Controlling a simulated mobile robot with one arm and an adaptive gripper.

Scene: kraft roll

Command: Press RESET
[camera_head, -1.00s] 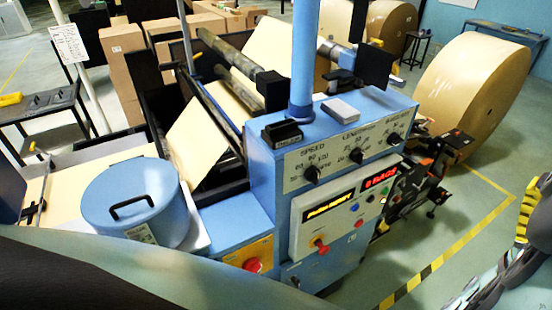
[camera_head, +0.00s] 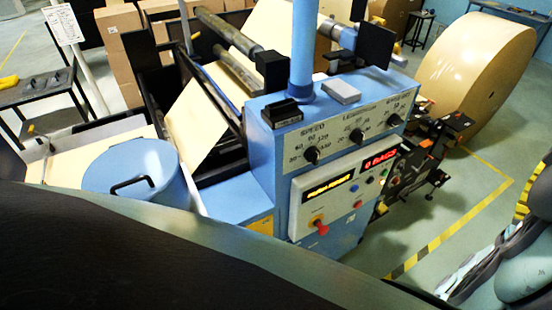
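The blue machine's control panel (camera_head: 340,195) faces me in the middle of the view. It carries an amber display (camera_head: 329,188), a red-lit display (camera_head: 379,160) that seems to read "0 BAGS", a red switch (camera_head: 320,227) and several small buttons. The button labels are too small to read, so I cannot tell which is RESET. My gripper is not clearly in view. Dark and pale curved parts fill the bottom and lower right.
Above the panel are three knobs, with the SPEED knob (camera_head: 312,154) at left. A blue lidded drum (camera_head: 130,180) stands left of the machine. A large kraft roll (camera_head: 478,65) stands behind right. Yellow-black floor tape (camera_head: 440,240) crosses clear floor at right.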

